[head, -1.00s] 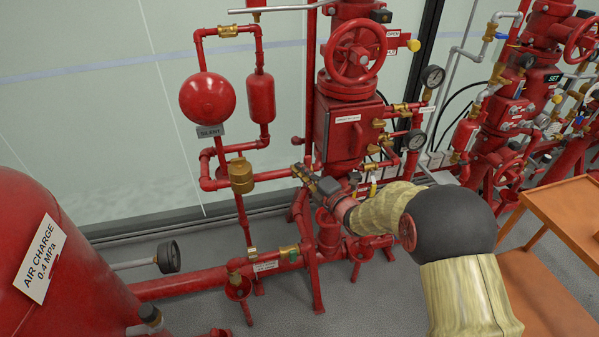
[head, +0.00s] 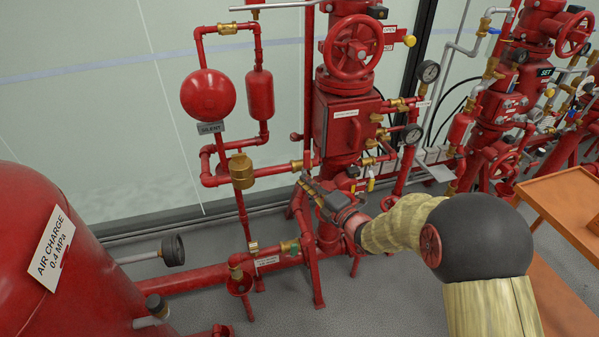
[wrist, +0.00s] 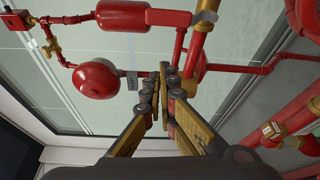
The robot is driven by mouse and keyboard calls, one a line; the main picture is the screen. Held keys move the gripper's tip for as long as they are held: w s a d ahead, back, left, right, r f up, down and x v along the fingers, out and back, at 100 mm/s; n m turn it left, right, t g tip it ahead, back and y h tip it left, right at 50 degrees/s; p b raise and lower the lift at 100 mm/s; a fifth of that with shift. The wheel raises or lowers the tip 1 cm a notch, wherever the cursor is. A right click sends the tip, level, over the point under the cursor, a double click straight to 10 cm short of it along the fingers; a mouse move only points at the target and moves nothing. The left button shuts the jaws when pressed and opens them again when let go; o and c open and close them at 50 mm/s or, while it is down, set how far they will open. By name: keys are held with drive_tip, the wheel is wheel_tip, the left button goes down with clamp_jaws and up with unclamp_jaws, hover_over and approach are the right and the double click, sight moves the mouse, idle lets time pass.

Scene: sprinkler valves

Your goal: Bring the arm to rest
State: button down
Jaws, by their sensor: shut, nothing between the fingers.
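My gripper (head: 306,183) is shut and empty in the head view, in front of the lower part of the red valve assembly (head: 340,125). My arm reaches in from the lower right. In the wrist view my gripper (wrist: 165,72) points at the red pipework, its fingers together. The red alarm bell (head: 208,97) hangs to the upper left of the gripper, and the bell also shows in the wrist view (wrist: 95,79). Whether the fingertips touch any pipe cannot be told.
A red tank (head: 60,270) labelled AIR CHARGE stands at the left, with a gauge (head: 173,250) beside it. A second valve set (head: 510,100) stands at the right. An orange cart (head: 570,205) stands at the right edge.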

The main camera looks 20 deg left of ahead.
drive_tip(key=shift+s+d, duration=0.25)
drive_tip(key=shift+s, duration=0.1)
drive_tip(key=d+f+m+g+h, duration=0.2)
drive_tip(key=d+f+m+h, duration=0.5)
drive_tip(key=f, duration=0.5)
drive_tip(key=s+d+m+g+h, duration=0.1)
drive_tip(key=s+d+m+h, duration=0.15)
drive_tip(key=d+m, duration=0.2)
drive_tip(key=s+d+m+g+h, duration=0.1)
drive_tip(key=s+d+m+h, duration=0.1)
drive_tip(key=s+d+m, duration=0.3)
drive_tip(key=s+d+r+m+g+h, duration=0.1)
drive_tip(key=s+d+r+m, duration=0.35)
drive_tip(key=s, duration=0.35)
drive_tip(key=s+d+r+m+g+h, duration=0.1)
drive_tip(key=s+d+r+m+g, duration=0.15)
drive_tip(key=s+d+r, duration=0.35)
drive_tip(key=s+d+r+m+g, duration=0.1)
drive_tip(key=s+d+r+m, duration=0.3)
drive_tip(key=s, duration=0.5)
drive_tip(key=s+d+r+m+t, duration=0.2)
drive_tip(key=s+r, duration=0.3)
drive_tip(key=r, duration=0.4)
drive_tip(key=shift+s+d+r+t, duration=0.25)
drive_tip(key=shift+s+d+t, duration=0.25)
drive_tip(key=shift+d, duration=0.3)
